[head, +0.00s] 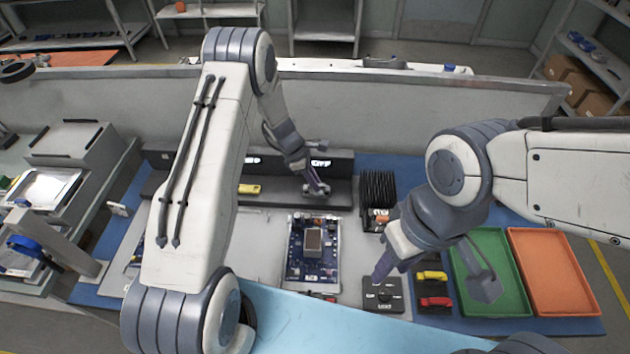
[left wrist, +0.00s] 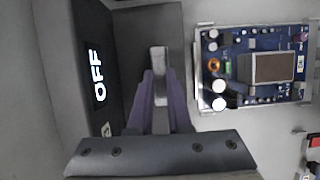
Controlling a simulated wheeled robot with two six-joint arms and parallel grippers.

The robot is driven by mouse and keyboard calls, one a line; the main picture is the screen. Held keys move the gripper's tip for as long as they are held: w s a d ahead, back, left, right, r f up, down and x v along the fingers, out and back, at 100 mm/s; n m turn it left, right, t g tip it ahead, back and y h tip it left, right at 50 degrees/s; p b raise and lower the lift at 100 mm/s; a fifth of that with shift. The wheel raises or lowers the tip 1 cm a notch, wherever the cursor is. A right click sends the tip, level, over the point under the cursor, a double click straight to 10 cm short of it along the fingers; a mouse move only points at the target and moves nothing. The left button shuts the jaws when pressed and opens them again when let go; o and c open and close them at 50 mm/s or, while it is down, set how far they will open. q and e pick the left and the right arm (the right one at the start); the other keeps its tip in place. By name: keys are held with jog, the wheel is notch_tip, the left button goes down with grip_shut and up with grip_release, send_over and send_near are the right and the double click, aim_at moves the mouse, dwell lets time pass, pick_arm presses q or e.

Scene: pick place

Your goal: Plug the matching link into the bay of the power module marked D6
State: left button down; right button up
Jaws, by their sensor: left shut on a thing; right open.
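A long dark power module (head: 270,197) stands at the back of the table with lit OFF displays; one OFF display (left wrist: 97,78) is large in the left wrist view. No D6 mark is legible. My left gripper (head: 318,188) is at the module's right part. In the left wrist view the left gripper (left wrist: 160,95) is shut on a slim grey bar (left wrist: 160,62); I cannot tell if it is loose or fixed. A yellow link (head: 250,188) sits on the module. Yellow (head: 432,275) and red (head: 435,301) pieces lie in a dark holder. My right gripper (head: 435,283) is open above them.
A blue circuit board (head: 313,255) in a metal frame lies mid-table. A black finned block (head: 378,188) and a black box (head: 383,296) marked LOAD stand right of it. Green (head: 512,308) and orange (head: 555,270) trays lie at the far right.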

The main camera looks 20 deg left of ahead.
pick_arm(q)
jog(key=shift+f+b, duration=0.3)
jog(key=shift+f, duration=0.1)
dwell(0.4)
jog(key=c, duration=0.8)
grip_release()
jog(key=shift+o, duration=0.2)
jog(key=o, duration=0.6)
jog(key=shift+o, duration=0.2)
jog(key=shift+r, duration=0.2)
jog(key=shift+r+p, duration=2.85)
jog(key=shift+r, duration=0.5)
